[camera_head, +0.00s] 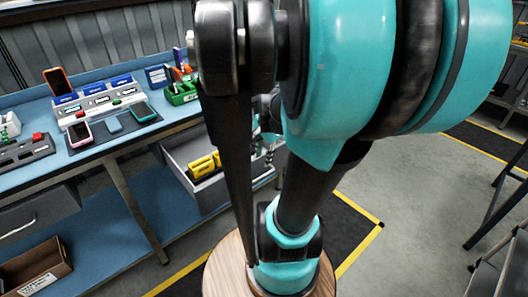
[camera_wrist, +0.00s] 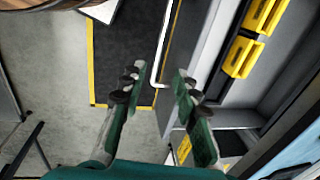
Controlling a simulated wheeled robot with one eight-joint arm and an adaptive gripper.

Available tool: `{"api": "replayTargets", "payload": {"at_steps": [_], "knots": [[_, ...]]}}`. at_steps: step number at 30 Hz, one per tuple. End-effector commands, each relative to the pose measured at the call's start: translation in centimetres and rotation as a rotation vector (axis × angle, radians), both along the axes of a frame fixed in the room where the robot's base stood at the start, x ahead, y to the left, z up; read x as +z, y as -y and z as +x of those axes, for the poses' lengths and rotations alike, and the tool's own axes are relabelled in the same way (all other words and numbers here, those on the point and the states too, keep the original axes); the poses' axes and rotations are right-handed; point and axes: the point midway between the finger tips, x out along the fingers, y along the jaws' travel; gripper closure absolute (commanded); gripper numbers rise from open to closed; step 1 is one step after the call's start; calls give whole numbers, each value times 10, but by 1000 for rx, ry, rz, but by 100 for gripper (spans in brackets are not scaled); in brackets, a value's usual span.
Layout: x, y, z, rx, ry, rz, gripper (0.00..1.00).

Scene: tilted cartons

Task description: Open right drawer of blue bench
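The blue bench (camera_head: 105,158) stands at the left in the head view. Its right drawer (camera_head: 222,196) is grey and pulled out, with a yellow object (camera_head: 204,165) visible inside. In the wrist view the drawer (camera_wrist: 213,45) lies at the right, with yellow items (camera_wrist: 243,57) in it. Its pale bar handle (camera_wrist: 162,45) passes between my fingertips. My gripper (camera_wrist: 158,76) is open, with a gap between the fingers and the handle. In the head view my arm hides most of the gripper and the drawer's right part.
The bench's left drawer (camera_head: 38,212) is shut. Phones, a grey stand (camera_head: 98,99) and a green bin (camera_head: 181,93) are on the benchtop. An open carton (camera_head: 36,272) lies on the lower shelf. A black floor mat with yellow edges (camera_head: 345,235) and bare floor lie at the right.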

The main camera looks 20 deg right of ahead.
Motion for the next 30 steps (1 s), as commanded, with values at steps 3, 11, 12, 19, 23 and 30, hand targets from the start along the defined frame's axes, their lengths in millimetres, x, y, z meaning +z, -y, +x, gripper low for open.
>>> {"api": "replayTargets", "payload": {"at_steps": [3, 11, 12, 19, 23, 30], "knots": [[10, 1, -2, -1, 0, 0, 69], [17, 1, -4, -1, 0, 0, 69], [17, 1, -4, -1, 0, 0, 69], [17, 1, -4, 0, 0, 0, 69], [17, 1, -3, 1, 0, 0, 69], [-6, -20, -6, 300, 55, -86, 69]]}}
